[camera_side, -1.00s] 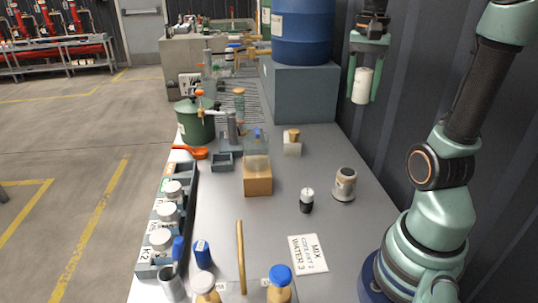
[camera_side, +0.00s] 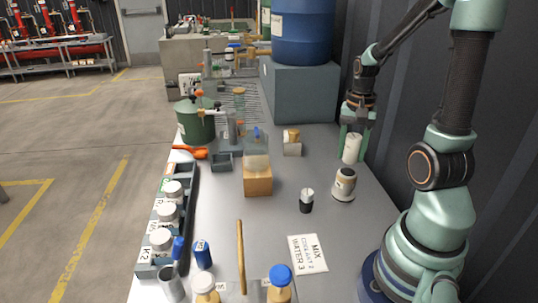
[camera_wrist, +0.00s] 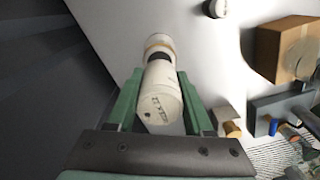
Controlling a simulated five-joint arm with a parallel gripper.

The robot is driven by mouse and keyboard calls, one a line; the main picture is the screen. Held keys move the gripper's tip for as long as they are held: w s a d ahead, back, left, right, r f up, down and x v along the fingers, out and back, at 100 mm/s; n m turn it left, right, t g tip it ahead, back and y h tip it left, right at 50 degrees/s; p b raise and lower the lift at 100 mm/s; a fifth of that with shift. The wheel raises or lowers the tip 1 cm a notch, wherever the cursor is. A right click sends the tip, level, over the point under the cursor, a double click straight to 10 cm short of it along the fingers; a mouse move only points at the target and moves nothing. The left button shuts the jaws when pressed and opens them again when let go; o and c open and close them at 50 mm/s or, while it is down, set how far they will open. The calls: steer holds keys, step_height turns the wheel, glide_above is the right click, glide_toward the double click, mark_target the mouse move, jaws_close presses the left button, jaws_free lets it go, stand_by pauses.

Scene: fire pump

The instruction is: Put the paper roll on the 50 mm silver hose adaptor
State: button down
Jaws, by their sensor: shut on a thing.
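The paper roll (camera_side: 352,148) is a white cylinder, held roughly upright between the two green fingers of my gripper (camera_side: 352,157). In the wrist view the roll (camera_wrist: 161,98) fills the space between the fingers, with dark print on its near end. A short silver-grey fitting with a pale label band (camera_side: 344,182), apparently the hose adaptor, stands on the bench just in front of the roll in the side view. In the wrist view this adaptor (camera_wrist: 158,42) shows just beyond the roll's far end, partly hidden by it. I cannot tell whether they touch.
A small black jar with a white top (camera_side: 306,203) stands left of the adaptor. A wooden block (camera_side: 258,182) and a small pale block (camera_side: 292,147) stand further left. A printed card (camera_side: 308,254) lies in front. A dark ribbed wall (camera_side: 400,110) closes the right side.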

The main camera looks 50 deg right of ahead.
mark_target(350, 161)
steer(key=shift+f, duration=1.7)
steer(key=shift+f, duration=0.15)
steer(key=shift+c, duration=1.5)
jaws_free()
step_height(350, 161, up, 12)
steer(key=shift+w+a+r, duration=0.2)
steer(key=shift+a+r, duration=0.05)
steer(key=w+a+r+n+t, duration=0.2)
steer(key=a+n, duration=0.5)
steer(key=a, duration=0.3)
steer(key=w+a+r+n+t, duration=0.1)
steer(key=w+a+n+t, duration=0.2)
steer(key=a+n, duration=0.4)
steer(key=a, duration=0.3)
steer(key=shift+a+r+t, duration=0.15)
steer(key=shift+r+t, duration=0.15)
steer(key=shift+r, duration=0.05)
